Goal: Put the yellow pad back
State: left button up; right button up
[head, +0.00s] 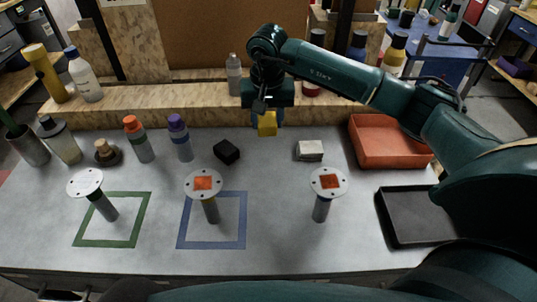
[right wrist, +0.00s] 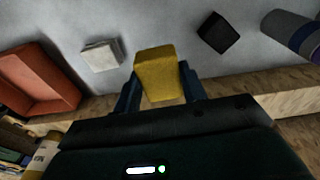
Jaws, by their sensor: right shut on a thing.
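The yellow pad (head: 267,123) is a small block held above the far part of the grey table, between the black block and the white block. My right gripper (head: 266,118) points down and is shut on it. In the right wrist view the yellow pad (right wrist: 158,70) sits between the two dark fingers of the right gripper (right wrist: 160,88), with its end sticking out past them. The pad appears clear of the table. My left gripper is not in view.
A black block (head: 227,151) and a white block (head: 310,151) lie on the table. Three disc-topped stands (head: 86,182), (head: 203,184), (head: 328,182) stand nearer; two bear orange squares. An orange bin (head: 390,160) and black tray (head: 415,235) are right. Bottles (head: 180,150) stand left.

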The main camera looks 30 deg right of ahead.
aim_at(268, 155)
jog(key=shift+w+d+f, duration=0.2)
jog(key=shift+w+f, duration=0.1)
jog(key=shift+f, duration=0.1)
jog(key=shift+m, duration=0.3)
notch_tip(268, 155, down, 9)
jog(key=shift+d+r+p, duration=0.1)
jog(key=shift+p, duration=0.8)
jog(key=shift+w+f, duration=0.1)
jog(key=shift+f, duration=0.3)
jog(key=shift+f+b, duration=0.25)
jog(key=shift+b, duration=0.05)
jog(key=o, duration=0.9)
jog(key=shift+r, duration=0.1)
jog(key=r, duration=0.4)
jog(key=s+r+b, duration=0.1)
jog(key=r, duration=0.7)
jog(key=shift+s+a+r, duration=0.15)
jog(key=shift+s+a, duration=0.05)
jog(key=shift+a, duration=0.1)
